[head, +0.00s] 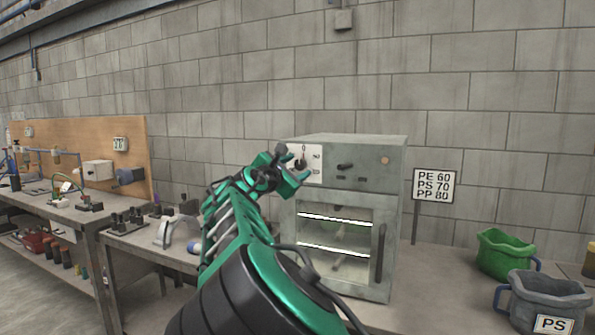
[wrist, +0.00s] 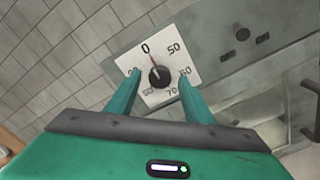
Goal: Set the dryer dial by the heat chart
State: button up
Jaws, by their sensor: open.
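The dryer (head: 348,215) is a grey-green metal cabinet with a lit glass door. Its dial (head: 300,164) is a black knob on a white plate at the upper left of its front. In the wrist view the dial knob (wrist: 159,76) has a red pointer toward 0, with 50, 60, 70, 80 and a partly hidden number around it. My gripper (head: 293,172) is open in front of the dial. In the wrist view its fingers (wrist: 158,85) stand either side of the knob, apart from it. The heat chart (head: 434,187) reads PE 60, PS 70, PP 80.
A grey bin (head: 540,295) labelled PS and a green bin (head: 505,254) stand at the right. A bench (head: 85,215) with tools and a wooden board is at the left. A door handle (head: 379,252) and a small switch (head: 345,167) are on the dryer front.

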jog(key=shift+x, duration=0.85)
jog(key=c, duration=1.1)
jog(key=shift+o, duration=0.3)
jog(key=shift+m, duration=0.3)
